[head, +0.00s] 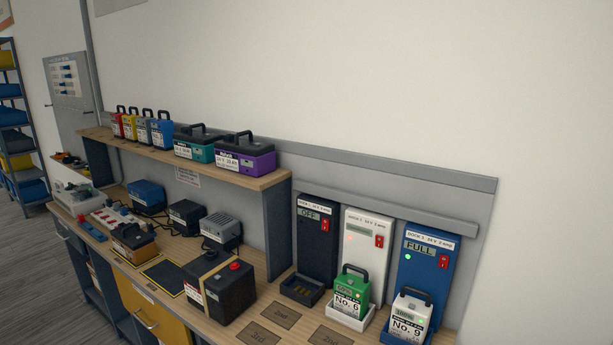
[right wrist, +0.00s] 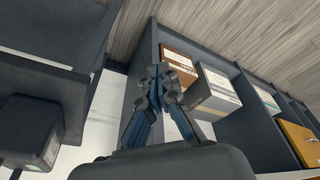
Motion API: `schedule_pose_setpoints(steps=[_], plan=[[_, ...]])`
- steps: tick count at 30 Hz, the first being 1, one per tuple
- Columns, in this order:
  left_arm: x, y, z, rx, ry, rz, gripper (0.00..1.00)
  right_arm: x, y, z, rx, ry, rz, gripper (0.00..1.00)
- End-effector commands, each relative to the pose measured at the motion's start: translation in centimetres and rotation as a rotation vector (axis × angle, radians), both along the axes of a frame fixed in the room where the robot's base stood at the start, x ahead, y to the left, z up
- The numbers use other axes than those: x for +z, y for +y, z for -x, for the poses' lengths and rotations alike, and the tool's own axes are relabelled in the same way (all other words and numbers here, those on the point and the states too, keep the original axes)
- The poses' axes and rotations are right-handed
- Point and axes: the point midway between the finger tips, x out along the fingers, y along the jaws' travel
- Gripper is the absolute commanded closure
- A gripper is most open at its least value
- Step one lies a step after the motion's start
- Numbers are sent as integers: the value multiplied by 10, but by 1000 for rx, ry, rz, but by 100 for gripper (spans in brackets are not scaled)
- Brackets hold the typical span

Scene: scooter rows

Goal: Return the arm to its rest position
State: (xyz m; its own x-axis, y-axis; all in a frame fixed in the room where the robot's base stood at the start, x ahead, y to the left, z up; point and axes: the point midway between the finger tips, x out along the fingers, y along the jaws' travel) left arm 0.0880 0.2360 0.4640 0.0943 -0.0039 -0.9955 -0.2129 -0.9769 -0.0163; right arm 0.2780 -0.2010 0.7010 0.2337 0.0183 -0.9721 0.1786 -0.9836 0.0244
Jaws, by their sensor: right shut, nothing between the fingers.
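My right gripper (right wrist: 160,72) shows in the right wrist view, its fingertips together and nothing between them. It hangs in front of a dark open shelf unit (right wrist: 246,136), apart from the boxes as far as I can tell. Neither arm and neither gripper shows in the head view. My left gripper is in no view.
The shelf unit holds a brown box (right wrist: 178,65) and a grey-white box (right wrist: 215,93). In the head view a workbench (head: 262,298) carries docks with a green battery No. 6 (head: 350,287) and a white battery No. 9 (head: 409,312), and a black box (head: 218,290).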

Motion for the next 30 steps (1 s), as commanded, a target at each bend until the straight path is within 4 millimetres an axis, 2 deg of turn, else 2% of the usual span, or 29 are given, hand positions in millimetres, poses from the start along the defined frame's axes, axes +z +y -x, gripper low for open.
schedule_pose_setpoints(steps=[1,6,12,15,18,22,25,30], plan=[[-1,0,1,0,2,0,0,-27,-1,8,2,20,2,100],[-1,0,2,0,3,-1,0,-104,-5,39,9,55,7,100],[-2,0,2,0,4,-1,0,-178,-14,95,19,95,12,100],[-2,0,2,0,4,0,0,-205,-20,127,23,114,15,100],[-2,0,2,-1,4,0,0,-223,-26,156,27,128,17,100],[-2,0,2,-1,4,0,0,-235,-31,180,30,138,19,100],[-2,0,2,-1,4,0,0,-238,-33,190,32,143,20,100],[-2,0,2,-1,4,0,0,-239,-33,191,32,143,20,100]])
